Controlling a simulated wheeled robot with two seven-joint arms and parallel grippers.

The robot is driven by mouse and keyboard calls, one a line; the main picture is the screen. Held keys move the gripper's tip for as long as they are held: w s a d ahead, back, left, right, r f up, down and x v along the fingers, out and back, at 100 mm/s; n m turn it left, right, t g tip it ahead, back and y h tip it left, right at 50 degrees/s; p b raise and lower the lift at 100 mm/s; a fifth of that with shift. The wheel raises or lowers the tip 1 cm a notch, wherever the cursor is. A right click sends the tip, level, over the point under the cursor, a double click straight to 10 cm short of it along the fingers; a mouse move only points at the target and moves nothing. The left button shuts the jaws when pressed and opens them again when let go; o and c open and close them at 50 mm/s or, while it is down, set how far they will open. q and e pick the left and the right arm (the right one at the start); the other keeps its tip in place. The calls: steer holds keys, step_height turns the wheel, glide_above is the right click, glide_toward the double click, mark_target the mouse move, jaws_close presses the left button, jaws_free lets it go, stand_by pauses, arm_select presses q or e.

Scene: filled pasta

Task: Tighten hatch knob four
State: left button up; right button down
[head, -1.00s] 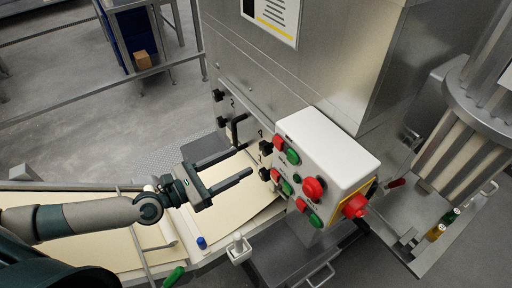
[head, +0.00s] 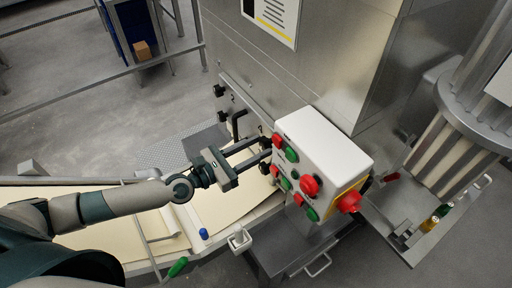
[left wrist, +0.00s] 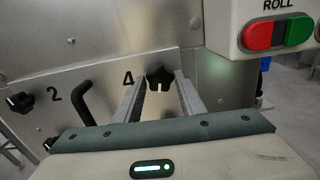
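Hatch knob four (left wrist: 159,77) is a black lobed knob with a "4" printed to its left on the metal hatch panel. It shows at the upper middle of the left wrist view. My left gripper (left wrist: 162,78) points at the panel with one finger on each side of this knob. The fingers look spread, with the knob between the tips; I cannot tell whether they touch it. In the head view my left gripper (head: 263,147) reaches the panel beside the control box, and the knob there is partly hidden by the fingers. My right gripper is not in view.
A white control box (head: 322,150) with red and green buttons stands close right of the fingers. A black handle (left wrist: 92,102) and knob two (left wrist: 20,103) are to the left on the panel. A conveyor belt (head: 150,228) runs below my left arm.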

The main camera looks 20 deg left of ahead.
arm_select(q)
steer(key=c, duration=0.5)
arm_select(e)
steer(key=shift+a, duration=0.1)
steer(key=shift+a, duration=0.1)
